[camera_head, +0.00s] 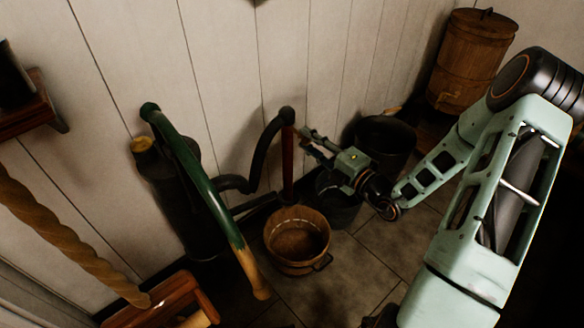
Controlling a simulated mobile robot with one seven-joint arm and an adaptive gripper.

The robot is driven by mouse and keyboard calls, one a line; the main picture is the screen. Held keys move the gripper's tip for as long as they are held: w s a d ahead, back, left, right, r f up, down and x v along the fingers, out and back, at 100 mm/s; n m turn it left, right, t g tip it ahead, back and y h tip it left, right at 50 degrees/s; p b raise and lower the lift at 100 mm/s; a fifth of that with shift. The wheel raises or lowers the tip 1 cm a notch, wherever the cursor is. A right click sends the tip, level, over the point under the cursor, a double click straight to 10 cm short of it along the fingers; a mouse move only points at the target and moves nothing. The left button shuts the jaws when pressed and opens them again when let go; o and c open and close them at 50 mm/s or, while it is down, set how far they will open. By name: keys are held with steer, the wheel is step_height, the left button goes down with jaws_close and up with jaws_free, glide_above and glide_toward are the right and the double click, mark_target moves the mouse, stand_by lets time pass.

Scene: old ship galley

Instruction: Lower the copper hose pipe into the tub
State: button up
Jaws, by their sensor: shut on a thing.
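The copper hose pipe (288,168) hangs upright as a reddish-brown length, with its dark curved hose (262,143) arching left to the pump. Its lower end is at the back rim of the round wooden tub (272,252) in the picture; I cannot tell whether it is inside or behind the rim. My gripper (308,142) reaches in from the right at the upper part of the pipe and is shut on it. The fingertip contact is small and dark. The tub stands on the floor, its inside visible.
A dark pump (170,195) with a long green, wooden-ended handle (205,190) stands left of the tub. Dark buckets (388,140) stand behind and below my arm. A wooden barrel (468,60) is at the back right. Tiled floor before the tub is clear.

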step_height(320, 180, down, 35)
steer(key=b, duration=1.2)
steer(key=shift+r, duration=0.2)
steer(key=o, duration=1.3)
steer(key=shift+c, duration=0.2)
steer(key=shift+s+d, duration=0.1)
steer(key=v, duration=1)
steer(key=shift+s+d+p, duration=0.2)
steer(key=shift+s+p, duration=0.1)
steer(key=shift+p, duration=0.15)
